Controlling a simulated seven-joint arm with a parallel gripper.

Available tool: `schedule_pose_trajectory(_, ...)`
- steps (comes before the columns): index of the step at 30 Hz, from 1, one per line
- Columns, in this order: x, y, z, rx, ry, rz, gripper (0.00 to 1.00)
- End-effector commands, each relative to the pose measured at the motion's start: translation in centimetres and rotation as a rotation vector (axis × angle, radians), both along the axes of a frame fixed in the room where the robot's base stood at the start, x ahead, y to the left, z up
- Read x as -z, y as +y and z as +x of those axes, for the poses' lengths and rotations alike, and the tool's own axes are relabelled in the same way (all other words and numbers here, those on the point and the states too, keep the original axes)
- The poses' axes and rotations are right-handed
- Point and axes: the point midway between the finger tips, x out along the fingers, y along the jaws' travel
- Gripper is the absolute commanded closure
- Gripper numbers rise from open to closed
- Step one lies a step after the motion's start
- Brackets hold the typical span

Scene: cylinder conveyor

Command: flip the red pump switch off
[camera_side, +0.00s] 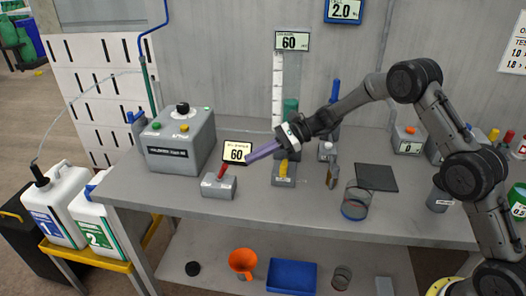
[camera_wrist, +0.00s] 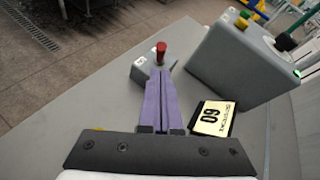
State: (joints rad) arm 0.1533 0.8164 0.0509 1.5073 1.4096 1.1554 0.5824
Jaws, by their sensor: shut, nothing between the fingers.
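The red pump switch (camera_side: 222,171) is a short red lever on a small grey box (camera_side: 219,188) near the table's front left. In the side view the lever leans slightly right. My gripper (camera_side: 249,160) has long purple fingers, shut and empty, pointing left and down toward the lever. Its tips are to the right of the lever and seem a little apart from it. In the wrist view the lever (camera_wrist: 160,50) stands just beyond the fingertips (camera_wrist: 160,72), which hide part of the box (camera_wrist: 142,68). I cannot tell whether they touch the box.
A display reading 60 (camera_side: 236,152) stands close behind the fingertips. A large grey control box (camera_side: 172,155) is at the left back. A small box with a yellow switch (camera_side: 284,172) is to the right. The table front (camera_side: 255,212) is clear.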

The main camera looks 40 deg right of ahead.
Motion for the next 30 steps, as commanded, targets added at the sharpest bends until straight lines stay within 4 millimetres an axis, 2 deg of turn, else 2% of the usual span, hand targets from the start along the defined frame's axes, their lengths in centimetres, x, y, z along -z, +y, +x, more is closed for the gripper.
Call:
schedule_pose_trajectory(3, 0.8, 1.9, 0.6, -0.003, 0.001, 0.001, 1.0)
schedule_pose_trajectory(10, 1.8, 4.0, 1.4, -0.001, 0.0, 0.0, 1.0)
schedule_pose_trajectory(30, 1.7, 4.6, 1.7, -0.002, 0.019, -0.022, 1.0)
